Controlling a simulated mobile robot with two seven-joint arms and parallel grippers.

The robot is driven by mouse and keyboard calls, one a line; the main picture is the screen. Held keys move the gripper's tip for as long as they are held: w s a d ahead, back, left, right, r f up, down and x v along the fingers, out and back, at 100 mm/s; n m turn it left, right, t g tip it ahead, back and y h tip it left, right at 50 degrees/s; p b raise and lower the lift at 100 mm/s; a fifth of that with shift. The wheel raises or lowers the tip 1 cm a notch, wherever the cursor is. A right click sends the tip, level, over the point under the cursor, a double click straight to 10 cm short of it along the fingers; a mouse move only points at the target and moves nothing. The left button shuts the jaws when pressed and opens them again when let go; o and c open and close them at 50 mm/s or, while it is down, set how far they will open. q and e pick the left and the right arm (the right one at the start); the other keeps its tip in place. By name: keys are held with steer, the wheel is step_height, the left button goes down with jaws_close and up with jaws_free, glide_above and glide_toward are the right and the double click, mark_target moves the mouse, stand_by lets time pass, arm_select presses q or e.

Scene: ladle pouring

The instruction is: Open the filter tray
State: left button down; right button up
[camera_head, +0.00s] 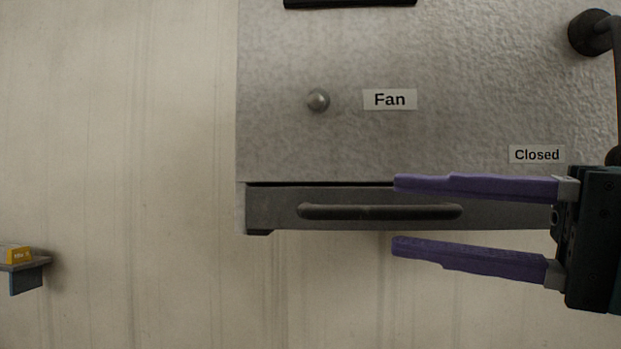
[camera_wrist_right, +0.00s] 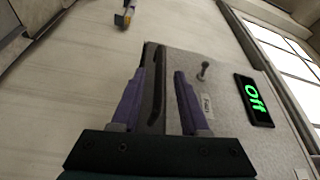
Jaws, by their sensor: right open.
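The filter tray (camera_head: 275,221) is a dark grey drawer front at the bottom of a grey metal unit, with a dark bar handle (camera_head: 330,212) across it. It sits flush under the unit and looks shut. My right gripper (camera_head: 394,215) comes in from the right, open, its purple fingers one above and one below the height of the handle, overlapping its right part in the head view. In the right wrist view the handle (camera_wrist_right: 157,95) shows between the two open fingers. I cannot tell how far the fingertips are from the tray. My left gripper is not in view.
The unit (camera_head: 450,50) carries a round knob (camera_head: 318,100) beside a "Fan" label (camera_head: 390,99) and a "Closed" label (camera_head: 537,154). A display reading "Off" (camera_wrist_right: 254,100) shows in the right wrist view. A small ledge with a yellow item (camera_head: 18,254) is at far left. The wall between is bare.

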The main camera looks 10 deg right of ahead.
mark_target(391, 209)
steer(key=p+x, duration=0.2)
steer(key=x, duration=0.2)
steer(key=shift+r, duration=0.15)
steer(key=shift+w+a, duration=0.2)
steer(key=shift+a, duration=0.05)
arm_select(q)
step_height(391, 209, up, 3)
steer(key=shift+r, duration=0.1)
arm_select(e)
steer(key=shift+c, duration=0.4)
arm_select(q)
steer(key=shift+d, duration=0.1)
arm_select(e)
jaws_close()
